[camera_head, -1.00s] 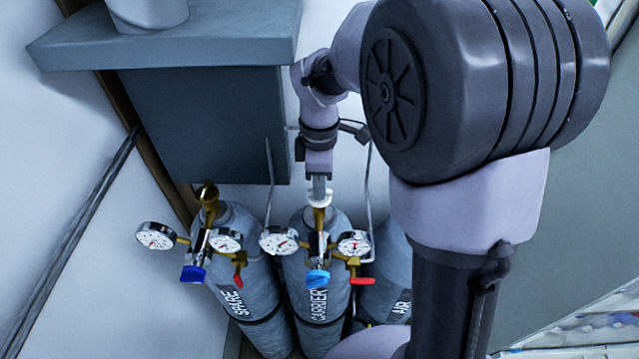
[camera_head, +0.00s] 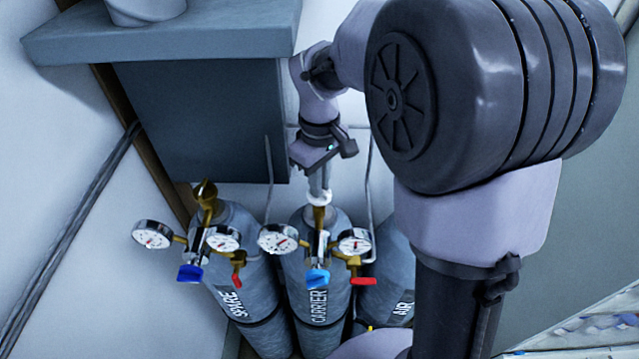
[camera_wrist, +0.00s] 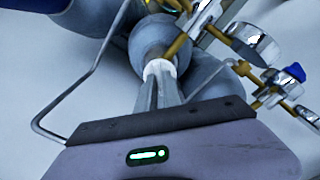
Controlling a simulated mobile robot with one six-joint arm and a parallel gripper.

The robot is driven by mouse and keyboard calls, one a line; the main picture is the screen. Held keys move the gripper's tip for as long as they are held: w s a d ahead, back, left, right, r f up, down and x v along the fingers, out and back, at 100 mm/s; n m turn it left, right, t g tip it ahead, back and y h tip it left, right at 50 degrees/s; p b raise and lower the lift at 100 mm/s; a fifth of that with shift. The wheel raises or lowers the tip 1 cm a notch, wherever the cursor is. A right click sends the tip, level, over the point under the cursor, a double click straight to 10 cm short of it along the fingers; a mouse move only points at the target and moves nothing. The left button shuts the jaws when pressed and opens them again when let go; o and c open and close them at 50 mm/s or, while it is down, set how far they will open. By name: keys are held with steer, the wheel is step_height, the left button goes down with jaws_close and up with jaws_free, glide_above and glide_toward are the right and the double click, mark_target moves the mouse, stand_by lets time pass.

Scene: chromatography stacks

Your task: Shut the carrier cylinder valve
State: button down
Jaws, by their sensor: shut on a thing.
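The carrier cylinder (camera_head: 318,283) is the grey middle cylinder, labelled CARRIER. Its valve has a white knob (camera_head: 320,198) on top of a brass stem (camera_head: 319,216). My gripper (camera_head: 319,190) reaches down from above and is shut on the white knob. In the wrist view the fingers (camera_wrist: 161,80) pinch the white knob (camera_wrist: 159,68), above the grey cylinder shoulder. The fingertips partly cover the knob, so how far the valve is turned cannot be told. The carrier regulator has two round gauges (camera_head: 278,240), a blue knob (camera_head: 318,277) and a red lever (camera_head: 363,281).
The spare cylinder (camera_head: 243,283) with its own regulator stands close on the left. The air cylinder (camera_head: 390,290) stands on the right, partly behind my arm. Thin metal pipes (camera_head: 369,200) rise beside the valves. A dark cabinet (camera_head: 200,120) stands behind, under a grey top (camera_head: 160,35).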

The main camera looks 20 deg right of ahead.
steer(key=m+b, duration=0.1)
steer(key=m, duration=0.4)
steer(key=shift+f, duration=0.15)
steer(key=shift+m+b, duration=0.85)
steer(key=shift+m, duration=1.45)
steer(key=c, duration=1.5)
jaws_free()
step_height(320, 180, up, 18)
steer(key=p, duration=0.3)
steer(key=shift+f, duration=0.15)
